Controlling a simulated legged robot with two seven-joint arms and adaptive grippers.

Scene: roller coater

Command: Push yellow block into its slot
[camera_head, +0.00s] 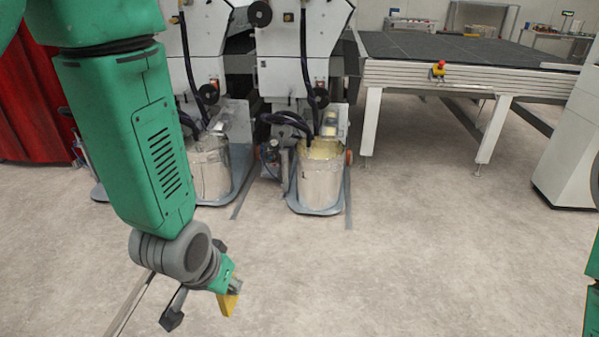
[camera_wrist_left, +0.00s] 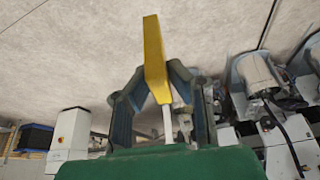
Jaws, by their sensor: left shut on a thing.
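The yellow block (camera_head: 229,303) is low in the head view, left of centre, at the end of my left arm. My left gripper (camera_head: 233,288) is shut on it, and the block hangs above the floor. In the left wrist view the long, thin yellow block (camera_wrist_left: 153,50) sticks out past the fingers of my left gripper (camera_wrist_left: 156,76), which clamp its near end from both sides. I cannot make out a slot for the block in either view. My right gripper is not in view.
Two metal buckets (camera_head: 320,180) stand on low bases below white machines (camera_head: 300,60). A dark-topped table (camera_head: 460,50) with a red emergency button (camera_head: 440,67) is at the back right. The floor (camera_head: 420,260) in the middle and right is clear. A red curtain (camera_head: 35,100) hangs at the left.

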